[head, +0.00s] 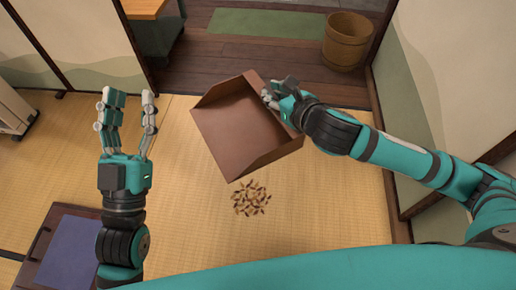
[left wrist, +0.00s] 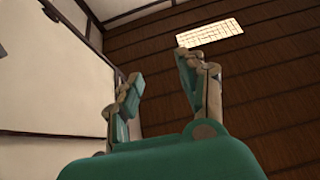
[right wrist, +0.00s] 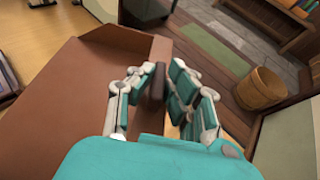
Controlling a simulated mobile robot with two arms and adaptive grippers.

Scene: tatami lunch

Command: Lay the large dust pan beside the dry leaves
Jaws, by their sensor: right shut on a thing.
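The large dust pan (head: 240,118) is a brown open tray with raised walls, held tilted in the middle of the head view. My right gripper (head: 273,93) is shut on its upper right edge. In the right wrist view the dust pan (right wrist: 60,100) fills the left side, and the fingers (right wrist: 155,85) close around a dark part at its edge. The dry leaves (head: 251,198) lie in a small pile on the tatami, just below the dust pan in the head view. My left gripper (head: 127,105) is open, empty and raised at the left; its fingers (left wrist: 160,80) stand apart.
A wooden bucket (head: 346,42) stands at the upper right on the dark wood floor, near a green mat (head: 270,22). A low table with a blue top (head: 70,250) is at the lower left. Tatami (head: 330,210) right of the leaves is clear. Sliding panels border both sides.

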